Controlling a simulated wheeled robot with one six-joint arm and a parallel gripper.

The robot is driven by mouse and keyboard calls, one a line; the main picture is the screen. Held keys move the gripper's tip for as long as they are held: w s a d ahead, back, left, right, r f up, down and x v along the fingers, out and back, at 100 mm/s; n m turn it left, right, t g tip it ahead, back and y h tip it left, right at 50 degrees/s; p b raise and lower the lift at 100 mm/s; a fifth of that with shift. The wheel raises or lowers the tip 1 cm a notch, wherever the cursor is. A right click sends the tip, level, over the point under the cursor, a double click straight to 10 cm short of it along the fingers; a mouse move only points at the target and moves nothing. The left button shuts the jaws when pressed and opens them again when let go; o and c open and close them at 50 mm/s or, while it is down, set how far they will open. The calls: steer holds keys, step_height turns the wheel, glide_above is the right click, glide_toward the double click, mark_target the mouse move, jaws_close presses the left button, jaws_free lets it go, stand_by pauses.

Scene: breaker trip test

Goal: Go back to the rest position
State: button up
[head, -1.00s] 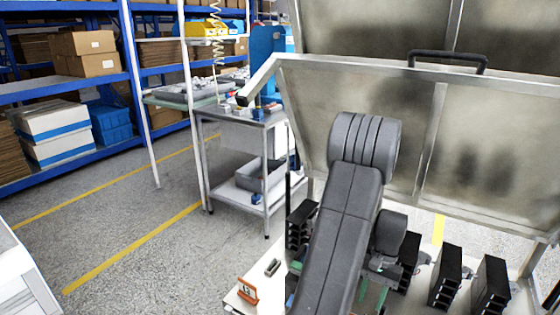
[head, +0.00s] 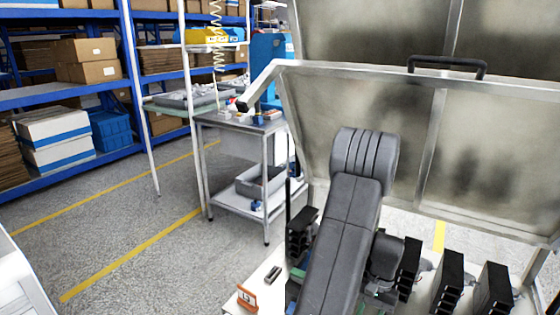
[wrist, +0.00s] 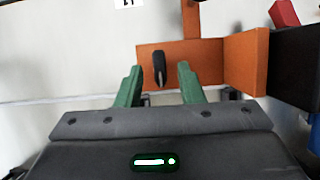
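My gripper (wrist: 159,72) shows in the wrist view with two green fingers spread apart and nothing held between them. Beyond the fingertips is an orange block (wrist: 205,62) with a small black lever (wrist: 159,67), which appears in the gap between the fingers. I cannot tell whether the fingers touch the block. In the head view my grey arm reaches down over the bench at lower right and hides most of the gripper; only bits of green show beside it.
A raised metal lid (head: 385,135) with a black handle (head: 446,66) stands behind my arm. Several black modules (head: 447,280) line the bench at right. An orange labelled piece (head: 247,297) is at the bench's left end. A steel cart (head: 262,210) stands left, beside open floor (head: 130,230).

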steer(key=shift+x, duration=0.95)
steer(key=n+h+b, duration=0.1)
steer(key=n, duration=0.2)
steer(key=shift+w+a+r, duration=0.1)
steer(key=n+h, duration=0.1)
steer(key=n, duration=0.1)
steer(key=n+b, duration=0.1)
steer(key=n, duration=0.1)
steer(key=shift+a+g+h, duration=0.1)
steer(key=shift+g+h, duration=0.3)
steer(key=n+b, duration=0.1)
steer(key=n, duration=0.1)
steer(key=n+h+b, duration=0.1)
steer(key=n, duration=0.1)
steer(key=shift+a+n+t+h, duration=0.1)
steer(key=shift+n+t+h, duration=0.2)
steer(key=n+b, duration=0.1)
steer(key=n, duration=0.1)
steer(key=n+t+h+b, duration=0.1)
steer(key=n+b, duration=0.1)
steer(key=n, duration=0.1)
steer(key=shift+a+h, duration=0.1)
steer(key=shift+h, duration=0.2)
steer(key=shift+p+v, duration=0.5)
steer(key=shift+v, duration=0.55)
steer(key=shift+r, duration=0.35)
